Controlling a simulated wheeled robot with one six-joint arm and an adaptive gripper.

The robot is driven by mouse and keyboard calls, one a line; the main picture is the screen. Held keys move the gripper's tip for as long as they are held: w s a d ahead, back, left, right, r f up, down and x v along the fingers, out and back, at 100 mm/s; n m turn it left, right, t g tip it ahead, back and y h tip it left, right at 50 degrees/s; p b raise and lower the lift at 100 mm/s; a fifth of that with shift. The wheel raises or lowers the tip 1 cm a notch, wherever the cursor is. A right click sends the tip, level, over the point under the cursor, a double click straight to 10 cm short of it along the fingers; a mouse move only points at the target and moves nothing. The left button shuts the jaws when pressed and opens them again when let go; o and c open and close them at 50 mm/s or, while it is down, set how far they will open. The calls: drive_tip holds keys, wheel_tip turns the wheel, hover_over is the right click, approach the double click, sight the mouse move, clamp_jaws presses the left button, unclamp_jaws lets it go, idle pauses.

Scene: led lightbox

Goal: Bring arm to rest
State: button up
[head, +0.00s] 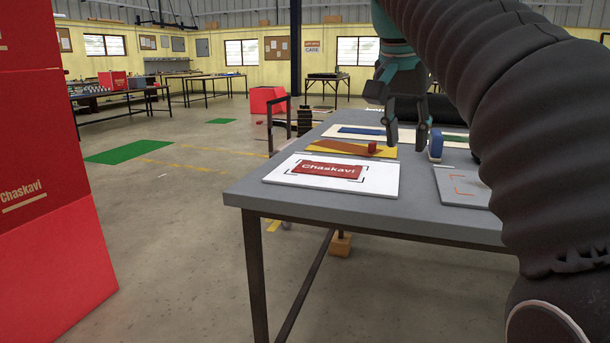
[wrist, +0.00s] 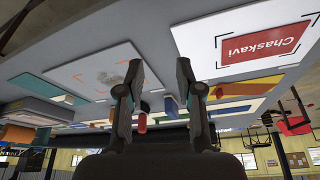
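My gripper (head: 406,146) hangs fingers-down above the grey table (head: 235,195). Its two fingers are apart with nothing held between them; the wrist view, which looks upside down, also shows them spread (wrist: 159,64). A blue block (head: 436,145) stands on the table just right of the fingers in the head view. A small red block (head: 372,147) is to their left, by an orange-brown strip on a yellow board. My arm covers the right part of the table.
A white board (head: 380,188) with a red Chaskavi plate (head: 328,170) lies at the table's near left. A light grey board (head: 455,190) with an orange outline lies right of it. Tall red boxes (head: 45,260) stand at far left. Open floor lies between.

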drive_tip(key=s+f+n, duration=0.2)
drive_tip(key=s+f, duration=0.4)
drive_tip(key=f, duration=0.4)
drive_tip(key=s+f+n+t+y, duration=0.1)
drive_tip(key=s+f+n, duration=0.2)
drive_tip(key=s+f, duration=0.4)
drive_tip(key=s+f+n+t+y, duration=0.1)
drive_tip(key=s+f, duration=0.5)
drive_tip(key=f, duration=0.8)
drive_tip(key=shift+s+a+n, duration=0.15)
drive_tip(key=shift+s+n, duration=0.1)
drive_tip(key=shift+n, duration=0.45)
